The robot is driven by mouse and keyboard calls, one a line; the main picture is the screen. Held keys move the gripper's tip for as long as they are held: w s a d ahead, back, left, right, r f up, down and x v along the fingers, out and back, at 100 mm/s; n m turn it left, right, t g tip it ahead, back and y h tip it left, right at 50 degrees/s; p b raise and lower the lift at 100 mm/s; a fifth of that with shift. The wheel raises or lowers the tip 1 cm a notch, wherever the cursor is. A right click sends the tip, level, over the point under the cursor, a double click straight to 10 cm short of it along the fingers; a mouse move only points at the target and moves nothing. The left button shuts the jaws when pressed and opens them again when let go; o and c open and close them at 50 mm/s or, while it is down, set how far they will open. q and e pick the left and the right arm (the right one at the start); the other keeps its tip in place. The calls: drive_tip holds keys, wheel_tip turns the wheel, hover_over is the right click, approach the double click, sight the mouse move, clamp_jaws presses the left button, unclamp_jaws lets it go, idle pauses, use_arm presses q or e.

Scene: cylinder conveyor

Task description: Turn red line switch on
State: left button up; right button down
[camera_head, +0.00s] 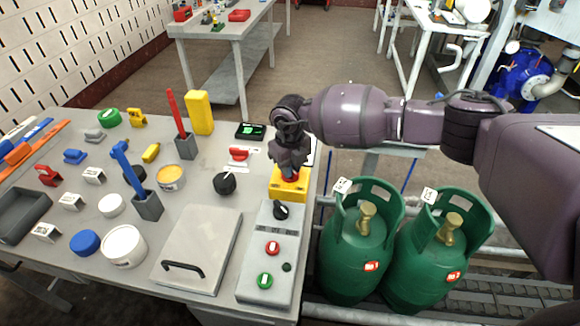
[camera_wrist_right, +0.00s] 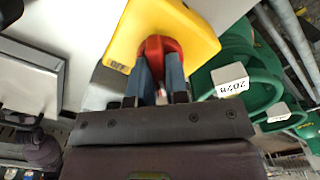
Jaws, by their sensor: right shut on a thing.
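The line switch has a yellow housing (camera_head: 289,189) at the right edge of the grey table, with a red knob on it. In the right wrist view the yellow housing (camera_wrist_right: 196,28) carries an "OFF" label, and the red knob (camera_wrist_right: 158,46) sits between my fingers. My right gripper (camera_head: 290,170) comes down on the switch from above. In the right wrist view its two grey fingers (camera_wrist_right: 160,80) are shut on the red knob. The knob's exact angle is partly hidden by the fingers. My left gripper is not in view.
A grey control box (camera_head: 267,258) with a black knob, red button and green button stands just in front of the switch. Two green gas cylinders (camera_head: 362,240) stand right of the table. A grey lidded panel (camera_head: 198,245) and several small parts cover the table to the left.

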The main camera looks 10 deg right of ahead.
idle(0.4)
drive_tip(key=c, duration=1.1)
unclamp_jaws()
wheel_tip(320, 180, up, 11)
drive_tip(key=shift+f+p, duration=0.1)
drive_tip(key=shift+p, duration=0.45)
